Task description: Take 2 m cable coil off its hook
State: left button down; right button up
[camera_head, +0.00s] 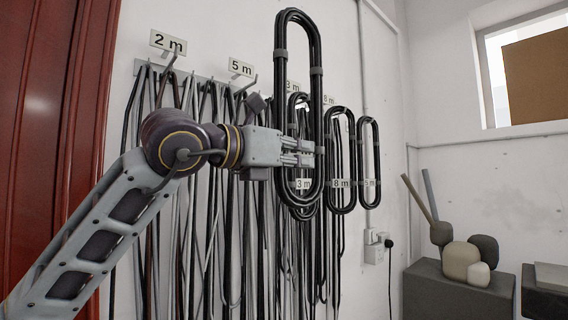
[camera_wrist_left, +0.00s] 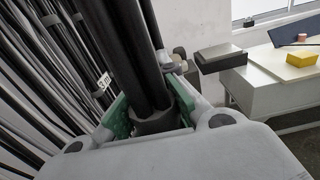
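My left gripper (camera_head: 314,153) is shut on a long black cable coil (camera_head: 280,75), an upright oval loop bound with grey bands. In the left wrist view the coil's strands (camera_wrist_left: 128,55) run between the green finger pads (camera_wrist_left: 120,112), with a dark band at the grip. The coil stands out in front of the wall, and no hook shows at its top. The 2 m sign (camera_head: 168,43) and its hook (camera_head: 170,62) are at the upper left, with loose cables hanging below. No coil hangs on that hook. My right gripper is not in view.
Behind the held coil, other coils hang by the wall, including one at the 8 m label (camera_head: 340,125) and a smaller one (camera_head: 369,150). A 5 m sign (camera_head: 241,68) is left of it. A grey block (camera_head: 455,293) with rounded objects stands at the lower right.

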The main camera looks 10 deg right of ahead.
pick_arm(q)
jog(key=shift+s+d+r, duration=0.1)
jog(key=shift+s+d, duration=0.5)
jog(key=shift+s, duration=0.35)
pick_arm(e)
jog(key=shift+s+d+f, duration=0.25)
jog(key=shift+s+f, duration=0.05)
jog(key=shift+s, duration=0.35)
